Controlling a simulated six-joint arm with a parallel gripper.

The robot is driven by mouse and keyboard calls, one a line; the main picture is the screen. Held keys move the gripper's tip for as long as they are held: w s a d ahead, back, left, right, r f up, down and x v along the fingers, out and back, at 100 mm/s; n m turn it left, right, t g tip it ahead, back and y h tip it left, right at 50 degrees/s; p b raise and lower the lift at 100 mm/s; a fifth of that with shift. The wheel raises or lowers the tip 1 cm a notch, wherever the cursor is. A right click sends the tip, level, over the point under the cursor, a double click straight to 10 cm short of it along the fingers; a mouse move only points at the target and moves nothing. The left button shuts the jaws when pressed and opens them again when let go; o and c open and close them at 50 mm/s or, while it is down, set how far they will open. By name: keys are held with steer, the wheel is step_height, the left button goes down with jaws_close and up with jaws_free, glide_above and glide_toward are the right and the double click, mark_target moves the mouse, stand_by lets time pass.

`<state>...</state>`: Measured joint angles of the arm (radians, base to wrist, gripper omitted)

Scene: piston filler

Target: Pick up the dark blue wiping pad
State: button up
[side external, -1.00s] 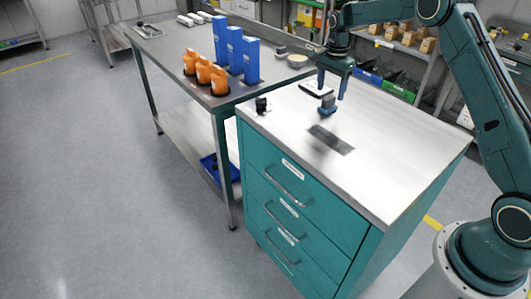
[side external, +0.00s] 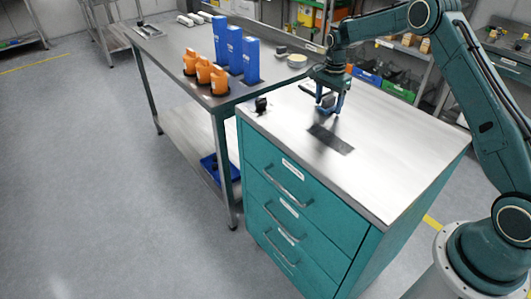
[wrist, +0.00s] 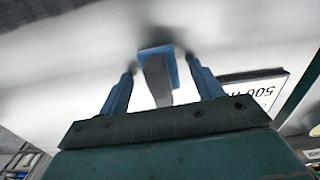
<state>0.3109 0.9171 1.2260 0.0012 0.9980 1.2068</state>
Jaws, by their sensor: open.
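The dark blue wiping pad (side external: 327,101) with a grey upper part stands on the cabinet top, toward its far edge. In the wrist view the pad (wrist: 172,66) shows blue edges around a grey block, between and beyond the fingertips. My gripper (side external: 329,108) points down over the pad, its fingers at either side of it. In the wrist view my gripper (wrist: 160,80) is open, with a gap between each finger and the pad. In the side view the fingers partly hide the pad.
A dark rectangular patch (side external: 330,138) lies on the cabinet top in front of the pad. A small black object (side external: 261,104) stands at the left corner. A white card marked 500 (wrist: 252,88) lies close to one finger. Orange bottles (side external: 204,73) and blue boxes (side external: 235,50) stand on the neighbouring bench.

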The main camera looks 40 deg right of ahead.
mark_target(329, 98)
steer(key=c, duration=1.1)
steer(key=shift+o, duration=0.2)
steer(key=shift+r, duration=0.2)
step_height(329, 98, up, 20)
steer(key=shift+f, duration=0.15)
steer(key=o, duration=0.4)
steer(key=c, duration=0.3)
